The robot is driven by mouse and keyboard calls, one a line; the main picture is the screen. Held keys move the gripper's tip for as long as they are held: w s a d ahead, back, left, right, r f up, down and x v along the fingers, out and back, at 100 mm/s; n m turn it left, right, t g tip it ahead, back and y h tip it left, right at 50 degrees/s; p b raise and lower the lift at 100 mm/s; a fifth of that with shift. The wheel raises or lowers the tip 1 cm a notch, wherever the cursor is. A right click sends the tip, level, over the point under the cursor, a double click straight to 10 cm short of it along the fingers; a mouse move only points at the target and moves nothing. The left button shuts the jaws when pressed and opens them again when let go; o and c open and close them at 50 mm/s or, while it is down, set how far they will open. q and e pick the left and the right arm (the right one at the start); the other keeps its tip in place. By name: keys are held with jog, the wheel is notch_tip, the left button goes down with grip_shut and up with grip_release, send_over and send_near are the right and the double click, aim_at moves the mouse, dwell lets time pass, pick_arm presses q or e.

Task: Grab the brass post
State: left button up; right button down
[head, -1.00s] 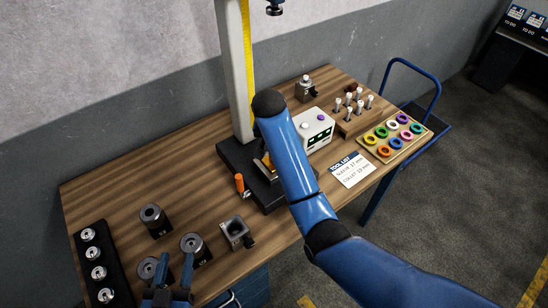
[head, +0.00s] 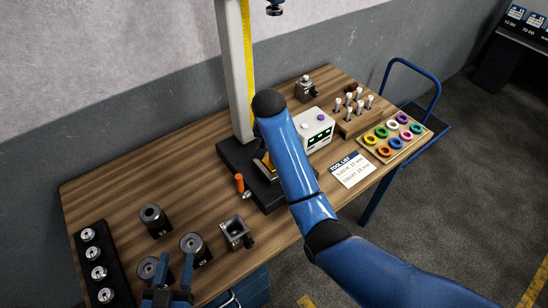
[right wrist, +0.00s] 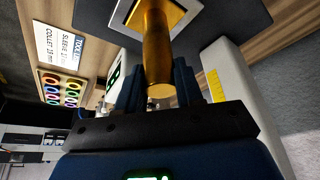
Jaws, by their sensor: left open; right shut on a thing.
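The brass post (right wrist: 157,45) is a smooth gold cylinder in the right wrist view. My right gripper (right wrist: 158,82) is shut on it, with one dark blue finger on each side. Beyond the fingers the post runs toward a pale-rimmed square seat (right wrist: 128,12) with a gold inside; I cannot tell whether it touches the seat. In the head view my right arm hides the post and the right gripper. My left gripper (head: 174,270) is open at the front left of the bench, close to round grey holders, with nothing seen between its fingers.
The wooden bench (head: 110,190) carries a dark base (head: 228,155) with a tall pale column (head: 234,70). Nearby are an orange-handled tool (head: 239,182), a white box (head: 316,122), a tool list card (head: 352,170) and a tray of coloured rings (head: 421,130). The bench's back left is clear.

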jog(key=shift+w+r, duration=0.1)
jog(key=shift+r, duration=0.1)
jog(key=shift+w, duration=0.1)
jog(key=shift+r, duration=0.1)
